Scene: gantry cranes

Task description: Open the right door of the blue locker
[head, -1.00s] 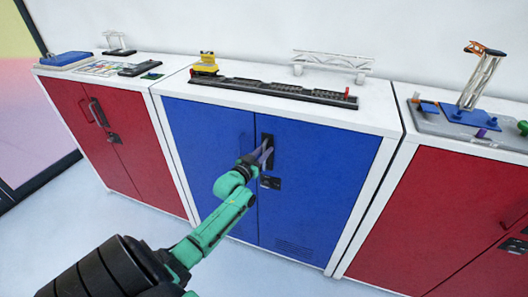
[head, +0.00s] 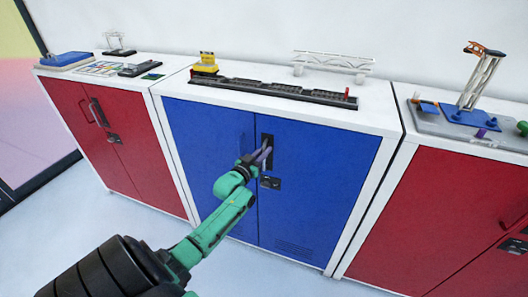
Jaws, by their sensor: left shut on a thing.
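The blue locker (head: 165,130) stands in the middle, with a white body and two blue doors. Its right door (head: 320,185) looks closed, flush with the left door (head: 205,150). The right door has a black handle plate (head: 267,142) near the centre seam and a small black lock plate (head: 270,183) below it. My left gripper (head: 262,157) is at the handle plate, its fingers shut on the handle. The fingers hide part of the handle. My right gripper is not in view.
Red lockers stand close on both sides, the left one (head: 85,130) and the right one (head: 440,215). On the blue locker's top lie a black track (head: 270,91), a yellow model (head: 206,64) and a white truss (head: 332,63). The pale floor in front is clear.

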